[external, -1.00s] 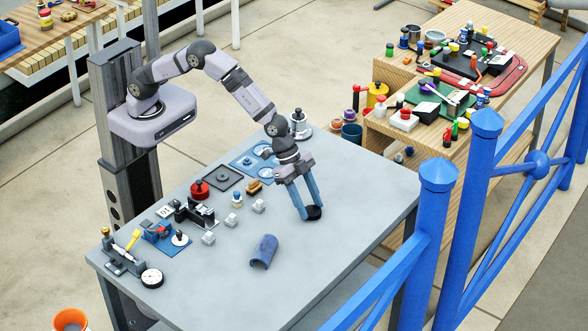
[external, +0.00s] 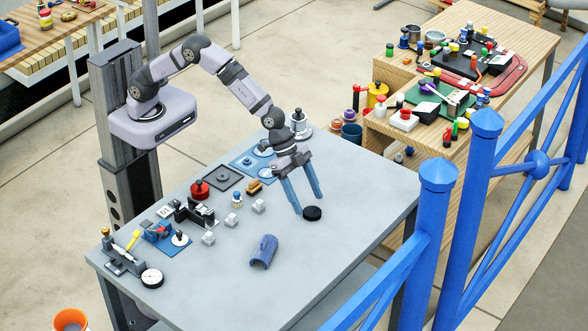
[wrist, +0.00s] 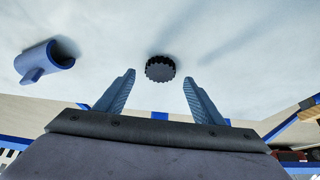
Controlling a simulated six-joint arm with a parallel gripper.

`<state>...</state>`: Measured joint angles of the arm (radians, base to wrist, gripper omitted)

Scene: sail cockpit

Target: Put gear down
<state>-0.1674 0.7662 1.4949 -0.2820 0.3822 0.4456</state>
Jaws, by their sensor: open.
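The gear (external: 312,213) is a small black toothed disc lying flat on the grey table (external: 340,240). In the wrist view the gear (wrist: 160,69) sits beyond and between my two spread blue fingertips, apart from both. My gripper (external: 309,204) is open and empty, its fingers pointing down just above and beside the gear. It also shows in the wrist view (wrist: 158,80).
A blue half-tube piece (external: 264,251) lies to the left of the gear, near the table's front edge. Several light cubes (external: 232,220), a red knobbed part (external: 200,190) and blue trays (external: 250,163) stand further left and back. The table's right side is clear.

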